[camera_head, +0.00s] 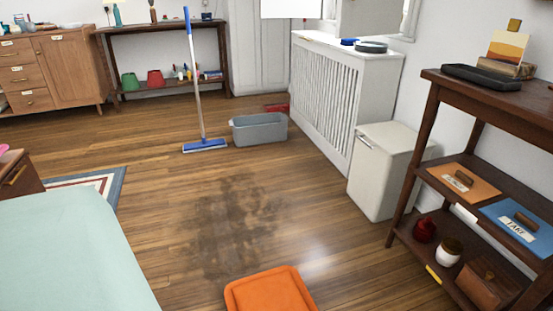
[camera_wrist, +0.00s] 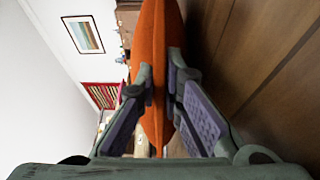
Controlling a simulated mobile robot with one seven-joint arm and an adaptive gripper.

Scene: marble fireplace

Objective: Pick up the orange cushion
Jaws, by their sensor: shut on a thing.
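The orange cushion (camera_head: 270,292) shows at the bottom middle of the head view, its lower part cut off by the frame edge. In the wrist view the cushion (camera_wrist: 152,35) stands edge-on between the fingers of my gripper (camera_wrist: 161,78). The fingers press on it from both sides, so my gripper is shut on the cushion. My gripper does not show in the head view. I cannot tell whether the cushion touches the floor.
A pale green surface (camera_head: 70,250) fills the lower left. A dark wooden shelf unit (camera_head: 412,150) and a white bin (camera_head: 380,175) stand at right. A grey tub (camera_head: 259,130) and a blue mop (camera_head: 205,145) are farther back. The mid floor, with a dark stain (camera_head: 235,220), is free.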

